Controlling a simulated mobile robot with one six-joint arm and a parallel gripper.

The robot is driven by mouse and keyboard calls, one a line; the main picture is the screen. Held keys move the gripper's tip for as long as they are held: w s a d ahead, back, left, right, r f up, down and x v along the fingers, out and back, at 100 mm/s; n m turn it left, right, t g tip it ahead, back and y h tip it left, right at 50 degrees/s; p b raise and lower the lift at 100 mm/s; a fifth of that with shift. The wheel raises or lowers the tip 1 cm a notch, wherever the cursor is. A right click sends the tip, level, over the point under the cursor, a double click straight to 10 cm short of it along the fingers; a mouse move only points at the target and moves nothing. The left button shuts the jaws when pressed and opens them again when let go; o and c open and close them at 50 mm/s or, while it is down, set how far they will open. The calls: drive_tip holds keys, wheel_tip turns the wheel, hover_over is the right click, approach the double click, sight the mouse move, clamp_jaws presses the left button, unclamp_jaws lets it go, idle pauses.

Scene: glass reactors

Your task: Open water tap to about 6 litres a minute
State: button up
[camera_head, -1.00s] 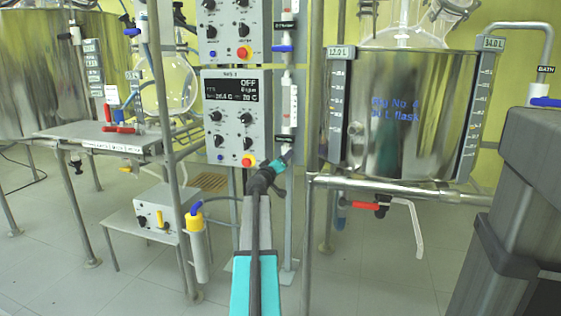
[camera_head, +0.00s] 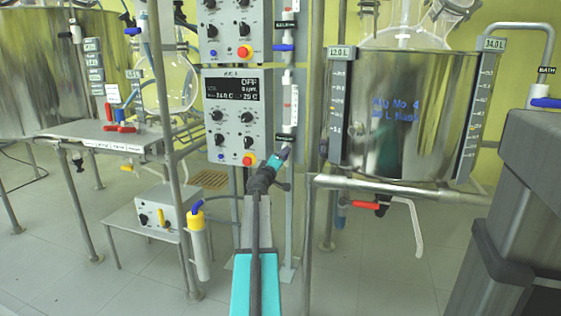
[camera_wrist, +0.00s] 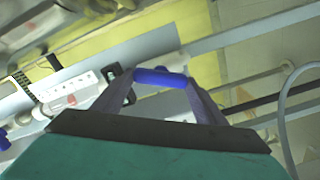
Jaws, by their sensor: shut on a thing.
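My gripper (camera_head: 283,152) reaches forward to the lower end of the flow meter column, right of the lower control panel. In the wrist view my gripper (camera_wrist: 160,84) is shut on a blue tap handle (camera_wrist: 160,77), which lies between its two fingertips. The white flow meter tube (camera_head: 288,108) stands upright just above my gripper. It also shows in the wrist view (camera_wrist: 78,98), with scale marks and a black label beside it. In the head view the held handle is mostly hidden by my gripper. The scale is too small to read.
The lower control panel (camera_head: 233,115) stands just left of my gripper. Another blue tap handle (camera_head: 284,48) sits higher on the column. A large steel bath (camera_head: 405,145) with a red-handled drain valve (camera_head: 366,205) stands to the right. A stool with a white box (camera_head: 165,212) is lower left.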

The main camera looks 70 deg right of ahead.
drive_tip(key=o, duration=1.1)
drive_tip(key=shift+c, duration=0.2)
drive_tip(key=shift+a, duration=0.1)
drive_tip(key=a+p, duration=0.2)
drive_tip(key=a, duration=1.1)
drive_tip(key=shift+s+a+p, duration=0.35)
drive_tip(key=shift+p, duration=0.05)
